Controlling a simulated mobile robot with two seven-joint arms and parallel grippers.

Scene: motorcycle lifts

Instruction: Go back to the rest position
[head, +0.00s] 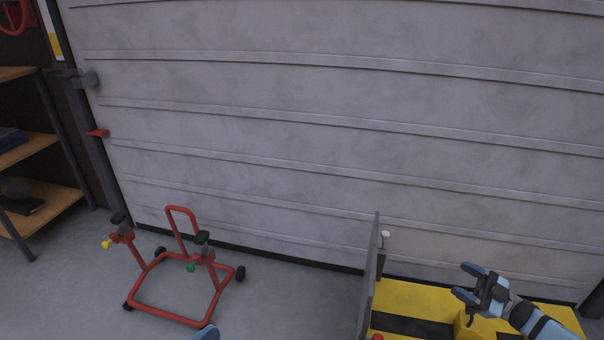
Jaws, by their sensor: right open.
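My right gripper (465,281) is at the lower right of the head view, blue with dark parts. Its two fingers point left and stand apart, with nothing between them. It is over the yellow and black platform (405,298). At the bottom edge, a small blue tip (207,333) shows in front of the red stand; it looks like part of my left gripper. The rest of that gripper is out of frame, so its jaws cannot be judged.
A red wheeled stand (182,318) is on the grey floor at lower left. A grey upright panel (368,280) borders the platform's left side. A ribbed shutter door (330,130) fills the back. Wooden shelves (50,203) stand at far left. Floor (290,300) between stand and panel is clear.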

